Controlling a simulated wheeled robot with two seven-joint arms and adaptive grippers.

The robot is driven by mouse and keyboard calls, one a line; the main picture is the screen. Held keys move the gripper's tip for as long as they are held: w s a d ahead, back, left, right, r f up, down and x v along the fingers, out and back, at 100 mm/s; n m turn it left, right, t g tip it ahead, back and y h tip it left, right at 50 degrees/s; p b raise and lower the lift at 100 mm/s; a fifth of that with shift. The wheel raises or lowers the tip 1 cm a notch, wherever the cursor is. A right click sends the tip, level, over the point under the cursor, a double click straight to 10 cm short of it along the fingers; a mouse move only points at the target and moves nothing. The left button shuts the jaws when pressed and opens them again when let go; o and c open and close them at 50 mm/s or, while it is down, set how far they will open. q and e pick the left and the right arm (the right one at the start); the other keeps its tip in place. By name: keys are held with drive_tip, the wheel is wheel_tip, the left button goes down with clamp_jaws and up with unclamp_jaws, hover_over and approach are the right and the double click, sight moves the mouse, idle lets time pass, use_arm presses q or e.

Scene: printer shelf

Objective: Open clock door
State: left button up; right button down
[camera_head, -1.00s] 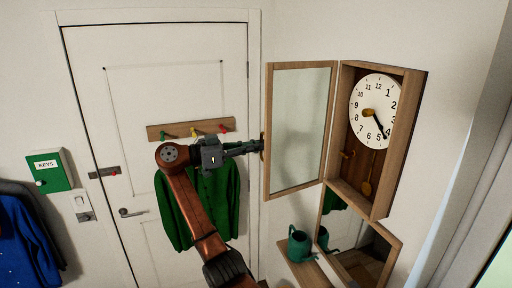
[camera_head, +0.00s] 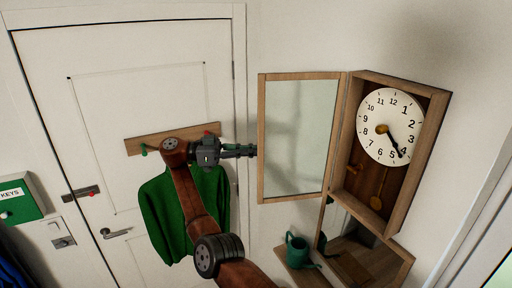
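My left gripper is out of view.
A green watering can (camera_head: 297,250) stands on a small shelf below, beside a mirror (camera_head: 365,262). A green jacket (camera_head: 180,215) hangs from a wooden hook rail (camera_head: 135,145) behind my arm. A green key box (camera_head: 18,200) is at far left.

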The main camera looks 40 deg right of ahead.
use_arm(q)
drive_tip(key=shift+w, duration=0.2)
use_arm(e)
drive_tip(key=c, duration=2.1)
unclamp_jaws()
drive_tip(key=shift+s+d, duration=0.1)
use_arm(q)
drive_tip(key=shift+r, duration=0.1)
